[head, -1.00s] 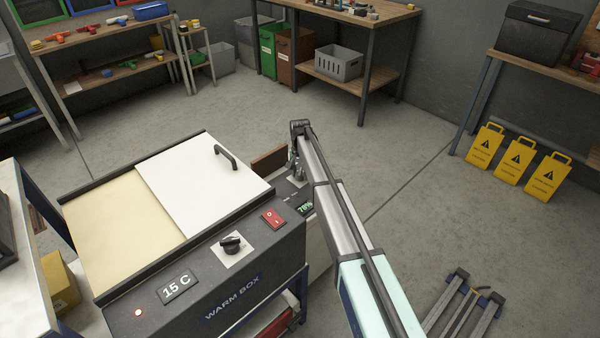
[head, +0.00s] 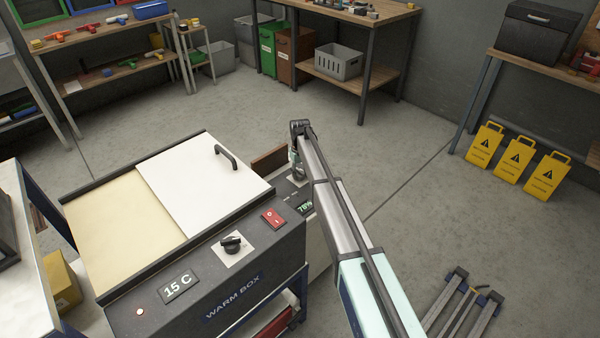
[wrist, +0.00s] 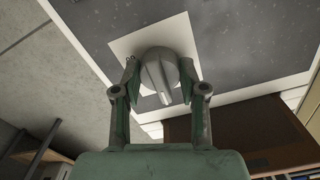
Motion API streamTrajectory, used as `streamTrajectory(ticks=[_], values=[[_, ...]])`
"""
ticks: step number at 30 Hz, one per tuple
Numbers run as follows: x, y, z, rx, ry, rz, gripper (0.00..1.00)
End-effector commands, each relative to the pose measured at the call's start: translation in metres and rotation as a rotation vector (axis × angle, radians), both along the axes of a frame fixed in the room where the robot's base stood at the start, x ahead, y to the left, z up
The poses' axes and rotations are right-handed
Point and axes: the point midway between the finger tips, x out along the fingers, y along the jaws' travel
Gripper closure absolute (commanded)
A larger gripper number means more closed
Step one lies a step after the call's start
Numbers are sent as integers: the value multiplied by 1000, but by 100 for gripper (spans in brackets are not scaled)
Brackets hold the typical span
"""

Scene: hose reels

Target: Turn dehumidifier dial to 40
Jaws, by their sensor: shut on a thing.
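The dehumidifier dial (wrist: 160,74) is a grey round knob with a raised ridge, on a pale square plate (wrist: 125,47) on a dark panel. In the wrist view my gripper (wrist: 160,88) has one finger on each side of the dial and is shut on it. In the head view my gripper (head: 296,165) is at the far right end of the dark panel, and the arm and gripper hide the dial there. A small green-lit percent display (head: 305,207) sits beside my arm; it seems to read in the seventies, the last digit unclear.
The warm box (head: 235,290) stands just left, with its own black knob (head: 231,244), red switch (head: 273,219), lid handle (head: 226,157) and "15 C" display (head: 177,286). A brown board (head: 268,160) stands behind the panel.

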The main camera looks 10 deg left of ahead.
Motion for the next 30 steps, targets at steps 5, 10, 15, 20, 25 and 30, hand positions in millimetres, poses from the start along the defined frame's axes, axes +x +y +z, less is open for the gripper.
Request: streamTrajectory(ticks=[5, 10, 15, 20, 25, 30], values=[[-1, 0, -1, -2, 3, 57, 93], [-1, 0, -1, -1, 3, 79, 93], [-1, 0, -2, -1, 3, 84, 93], [-1, 0, -1, -1, 3, 84, 93], [-1, 0, -1, -1, 3, 83, 33], [0, 0, -1, -1, 2, 82, 33]])
